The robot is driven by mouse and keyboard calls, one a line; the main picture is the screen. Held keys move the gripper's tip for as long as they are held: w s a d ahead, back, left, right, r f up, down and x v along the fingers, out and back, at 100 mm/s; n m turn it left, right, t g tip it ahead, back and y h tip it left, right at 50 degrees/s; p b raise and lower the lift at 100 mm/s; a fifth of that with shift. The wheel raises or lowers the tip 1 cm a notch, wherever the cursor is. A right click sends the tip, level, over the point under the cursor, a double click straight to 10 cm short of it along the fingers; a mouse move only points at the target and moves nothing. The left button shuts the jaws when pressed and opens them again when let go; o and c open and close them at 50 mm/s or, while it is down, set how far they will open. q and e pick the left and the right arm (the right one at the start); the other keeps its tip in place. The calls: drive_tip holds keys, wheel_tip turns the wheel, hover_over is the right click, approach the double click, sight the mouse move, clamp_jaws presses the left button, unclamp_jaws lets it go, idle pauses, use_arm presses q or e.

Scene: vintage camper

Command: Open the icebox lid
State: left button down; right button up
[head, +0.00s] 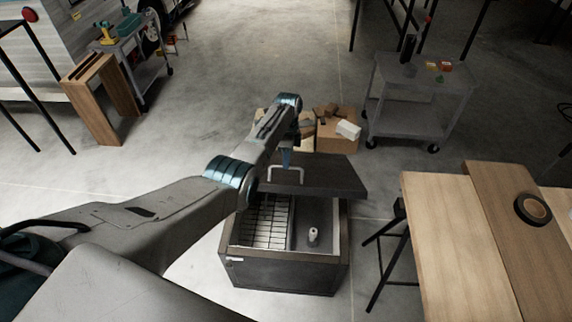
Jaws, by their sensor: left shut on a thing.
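The icebox (285,275) is a dark box on the floor in front of me. Its dark lid (335,177) is raised at the far side, and the inside shows a rack of pale blocks on the left and a small white bottle (313,235) on the right. A light metal handle (300,172) stands on the lid. My left gripper (287,166) reaches over the lid and is shut on the handle. My arm hides the left part of the lid. My right gripper is not in view.
A wooden table (450,245) with a roll of dark tape (533,208) stands at the right. A grey cart (415,105) is behind it. Cardboard boxes (337,138) sit just behind the icebox.

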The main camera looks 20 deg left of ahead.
use_arm(q)
drive_tip(key=shift+w+a+r, duration=0.1)
drive_tip(key=shift+w+r, duration=0.05)
drive_tip(key=c, duration=1.7)
unclamp_jaws()
drive_tip(key=shift+o, duration=1.1)
drive_tip(key=shift+w, duration=0.1)
drive_tip(key=d+b+v, duration=0.1)
drive_tip(key=b+v, duration=0.2)
drive_tip(key=v, duration=0.7)
drive_tip(key=shift+w+a, duration=0.2)
drive_tip(key=shift+a, duration=0.3)
